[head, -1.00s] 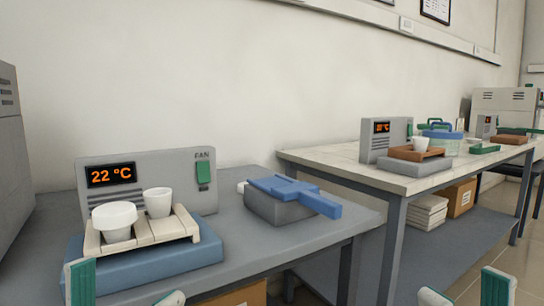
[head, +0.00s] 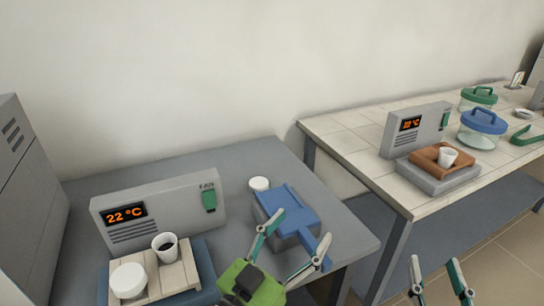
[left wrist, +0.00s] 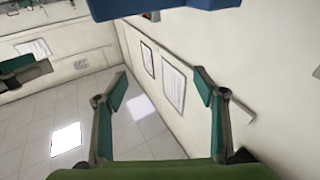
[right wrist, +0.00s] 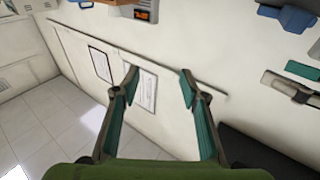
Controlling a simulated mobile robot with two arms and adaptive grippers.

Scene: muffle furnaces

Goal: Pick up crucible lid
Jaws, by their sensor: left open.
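A white crucible lid (head: 128,277) sits on a crucible on a pale slatted rack at the lower left of the head view. An open white crucible (head: 165,247) with a dark inside stands beside it. A smaller white round piece (head: 259,184) lies behind the blue tool; I cannot tell whether it is a lid. My left gripper (head: 300,232) is open and empty, in front of the blue tool's handle and well right of the rack. My right gripper (head: 434,262) is open and empty at the lower right. Neither wrist view shows the lid.
A grey unit reading 22 °C (head: 155,217) stands behind the rack. A blue flat tool (head: 285,208) rests on a grey block. The right table (head: 345,134) holds another display unit, a brown tray (head: 430,161) with a crucible, and blue- and green-lidded jars. A gap separates the tables.

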